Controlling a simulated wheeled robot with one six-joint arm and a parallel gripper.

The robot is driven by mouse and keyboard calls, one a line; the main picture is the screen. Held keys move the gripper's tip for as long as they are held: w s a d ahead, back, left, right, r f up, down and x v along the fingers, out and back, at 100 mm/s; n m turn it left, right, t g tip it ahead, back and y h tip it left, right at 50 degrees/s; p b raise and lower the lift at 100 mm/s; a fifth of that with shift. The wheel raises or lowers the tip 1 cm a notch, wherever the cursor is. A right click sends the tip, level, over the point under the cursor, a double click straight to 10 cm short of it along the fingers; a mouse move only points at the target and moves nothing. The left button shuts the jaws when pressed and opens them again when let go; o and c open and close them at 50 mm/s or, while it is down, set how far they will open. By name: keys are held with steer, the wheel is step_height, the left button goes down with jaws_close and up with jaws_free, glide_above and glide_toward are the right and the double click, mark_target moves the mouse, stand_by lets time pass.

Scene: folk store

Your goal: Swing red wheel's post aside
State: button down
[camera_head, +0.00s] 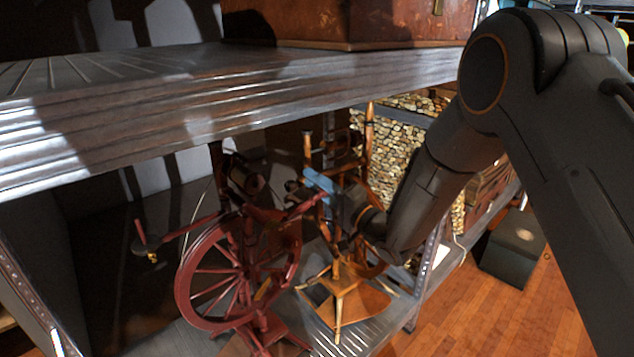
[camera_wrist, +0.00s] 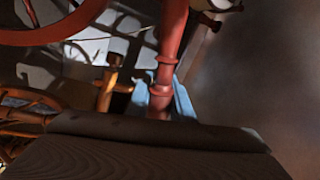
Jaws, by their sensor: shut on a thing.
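The red spinning wheel (camera_head: 186,282) stands on the lower shelf in the head view, left of my gripper. Its wheel rim (camera_wrist: 45,36) also shows at the upper left of the wrist view. My gripper (camera_head: 317,182) has blue fingertips and reaches in from the right. In the wrist view, my gripper (camera_wrist: 168,103) is shut on a turned red post (camera_wrist: 170,45), with blue fingers around its narrow part. The post runs up out of the wrist picture. The dark gripper body hides its lower end. In the head view the grip itself is small and partly hidden.
A light wooden spinning wheel (camera_head: 340,300) stands close behind and right of the red one; its wood (camera_wrist: 107,85) shows in the wrist view. The upper shelf (camera_head: 230,95) hangs close above. A metal shelf post (camera_head: 428,275) stands at right. Open wooden floor (camera_head: 450,315) lies beyond.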

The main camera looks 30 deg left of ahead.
steer(key=shift+f, duration=0.2)
steer(key=c, duration=1.6)
jaws_free()
steer(key=shift+o, duration=0.2)
steer(key=b+v, duration=0.1)
steer(key=v, duration=0.6)
steer(key=shift+d+b, duration=0.4)
steer(key=shift+s, duration=0.1)
